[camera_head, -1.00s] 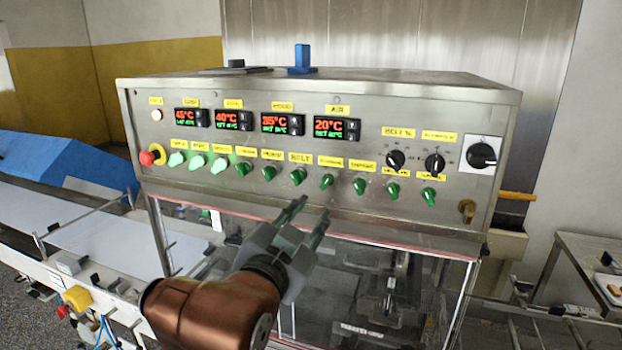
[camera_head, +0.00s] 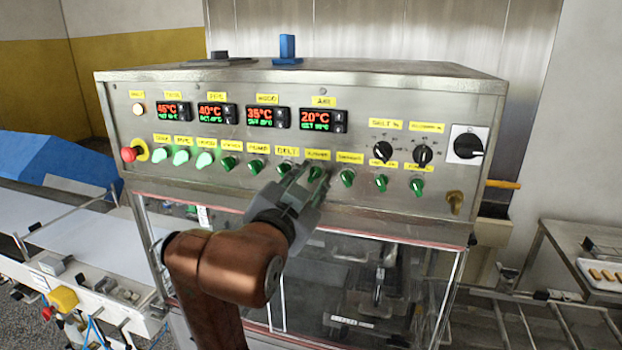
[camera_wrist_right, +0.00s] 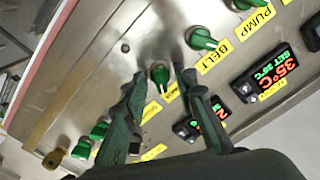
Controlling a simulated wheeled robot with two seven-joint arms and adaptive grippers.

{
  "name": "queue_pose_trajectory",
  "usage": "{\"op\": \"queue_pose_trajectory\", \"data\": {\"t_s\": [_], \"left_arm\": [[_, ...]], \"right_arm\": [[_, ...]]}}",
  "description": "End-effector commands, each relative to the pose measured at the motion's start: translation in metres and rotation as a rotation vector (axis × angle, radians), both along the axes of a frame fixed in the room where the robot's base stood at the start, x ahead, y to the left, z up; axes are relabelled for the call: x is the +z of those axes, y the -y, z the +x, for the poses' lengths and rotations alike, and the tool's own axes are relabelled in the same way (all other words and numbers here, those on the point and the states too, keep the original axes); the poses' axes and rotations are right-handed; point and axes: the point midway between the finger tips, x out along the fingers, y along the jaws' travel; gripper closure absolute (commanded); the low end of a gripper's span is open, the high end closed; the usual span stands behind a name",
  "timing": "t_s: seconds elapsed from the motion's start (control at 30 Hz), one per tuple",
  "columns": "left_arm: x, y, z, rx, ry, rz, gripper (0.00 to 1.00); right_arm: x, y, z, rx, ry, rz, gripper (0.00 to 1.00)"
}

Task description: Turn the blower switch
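The steel control panel (camera_head: 240,95) carries a row of green switches under yellow labels. The blower switch (camera_head: 317,174) appears to be the green knob just right of the belt switch (camera_head: 284,168). In the right wrist view the blower switch (camera_wrist_right: 160,74) shows between and beyond the two fingers, with the belt switch (camera_wrist_right: 203,39) to its upper right. My right gripper (camera_head: 301,173) is open in front of the panel, its tips close to the blower switch; contact cannot be told. It also shows in the wrist view (camera_wrist_right: 162,80). My left gripper is not in view.
Neighbouring green knobs (camera_head: 347,178) sit close on both sides. Black dials (camera_head: 383,151) and a red emergency button (camera_head: 129,154) are on the same panel. A clear guard (camera_head: 330,270) is below. A conveyor (camera_head: 85,235) lies at left.

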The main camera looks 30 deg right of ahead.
Motion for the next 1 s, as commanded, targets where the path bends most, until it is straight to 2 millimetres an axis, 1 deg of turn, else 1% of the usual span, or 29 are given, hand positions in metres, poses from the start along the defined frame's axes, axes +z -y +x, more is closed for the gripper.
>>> {"op": "queue_pose_trajectory", "data": {"t_s": [0.1,0.4,0.5,0.77,1.0], "left_arm": [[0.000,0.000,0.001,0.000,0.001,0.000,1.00],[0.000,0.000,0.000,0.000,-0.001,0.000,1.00],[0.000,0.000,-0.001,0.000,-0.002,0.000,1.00],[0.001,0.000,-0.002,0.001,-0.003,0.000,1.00],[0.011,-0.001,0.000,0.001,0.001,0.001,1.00]], "right_arm": [[0.000,0.000,0.000,0.000,0.000,0.000,0.74],[0.000,0.000,0.000,-0.001,0.000,0.000,0.95],[0.000,0.000,0.000,0.000,-0.001,0.001,1.00],[0.000,0.000,0.000,0.000,-0.008,-0.005,1.00],[0.001,0.000,-0.001,-0.001,-0.069,-0.056,1.00]]}}
